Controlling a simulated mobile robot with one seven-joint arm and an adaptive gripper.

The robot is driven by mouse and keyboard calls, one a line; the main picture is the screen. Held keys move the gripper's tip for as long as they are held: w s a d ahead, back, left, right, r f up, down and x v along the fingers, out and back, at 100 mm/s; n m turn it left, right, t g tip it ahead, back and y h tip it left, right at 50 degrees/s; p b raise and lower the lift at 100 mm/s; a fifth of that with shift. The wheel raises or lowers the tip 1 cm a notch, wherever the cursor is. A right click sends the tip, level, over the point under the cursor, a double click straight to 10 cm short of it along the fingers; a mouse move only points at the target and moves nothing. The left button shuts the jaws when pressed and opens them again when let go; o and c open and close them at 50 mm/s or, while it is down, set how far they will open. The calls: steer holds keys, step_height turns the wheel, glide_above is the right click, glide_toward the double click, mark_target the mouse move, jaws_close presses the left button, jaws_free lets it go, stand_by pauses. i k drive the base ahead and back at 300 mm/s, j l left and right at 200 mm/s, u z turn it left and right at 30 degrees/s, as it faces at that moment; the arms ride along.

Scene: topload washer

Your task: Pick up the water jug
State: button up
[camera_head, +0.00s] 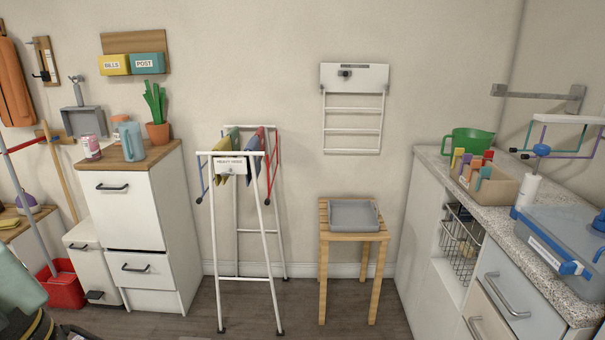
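A light blue jug-like vessel (131,141) stands upright on the wooden top of the white cabinet (130,206) at the left. It is next to a pink can (91,147) and a potted cactus (157,115). A green vessel with a side handle (473,142) stands at the back of the right counter. Neither carries a label I can read, so I cannot tell for sure which one is the water jug. I do not make out my gripper in this view.
A white drying rack (240,232) and a wooden stool with a grey tray (353,215) stand by the wall. The right counter (433,165) holds a divided box (500,186) and a blue-lidded container (568,240). A red bucket (62,287) is at the lower left.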

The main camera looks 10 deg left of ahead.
mark_target(130, 134)
steer(key=i+j+z, duration=0.1)
steer(key=i+j, duration=0.95)
steer(key=j, duration=0.25)
steer(key=i+j, duration=0.15)
steer(key=j, duration=0.2)
steer(key=i+j, duration=0.1)
steer(key=j, duration=0.3)
steer(key=i+j+z, duration=0.1)
steer(key=j, duration=0.25)
steer(key=i+j, duration=0.15)
steer(key=j, duration=0.2)
